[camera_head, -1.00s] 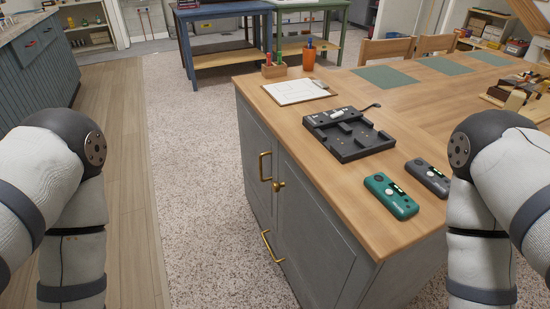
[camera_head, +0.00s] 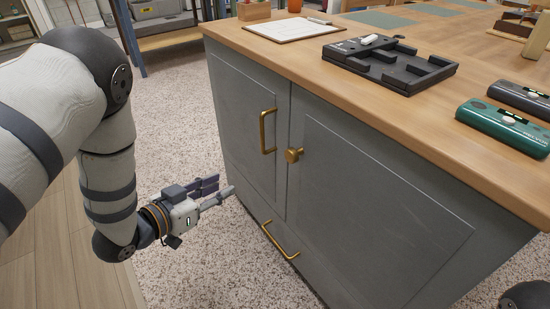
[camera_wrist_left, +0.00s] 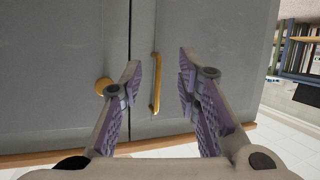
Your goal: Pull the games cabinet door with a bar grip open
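The games cabinet's grey door with a bar grip (camera_head: 240,115) is closed and flush with the front. Its upright brass bar grip (camera_head: 268,132) sits near the door's right edge. My left gripper (camera_head: 222,189) is open and empty, left of and lower than the bar, with clear space between them. In the left wrist view, the bar grip (camera_wrist_left: 156,84) appears between the spread fingers (camera_wrist_left: 160,68), beyond them and not held. The neighbouring door (camera_head: 370,200) has a round brass knob (camera_head: 293,155), also closed. My right gripper is out of view.
A lower brass bar handle (camera_head: 279,241) sticks out near the floor. The wooden top (camera_head: 420,130) overhangs the cabinet and carries a black tray (camera_head: 390,65), a clipboard (camera_head: 292,28) and a green device (camera_head: 503,127). Speckled floor (camera_head: 200,265) in front is free.

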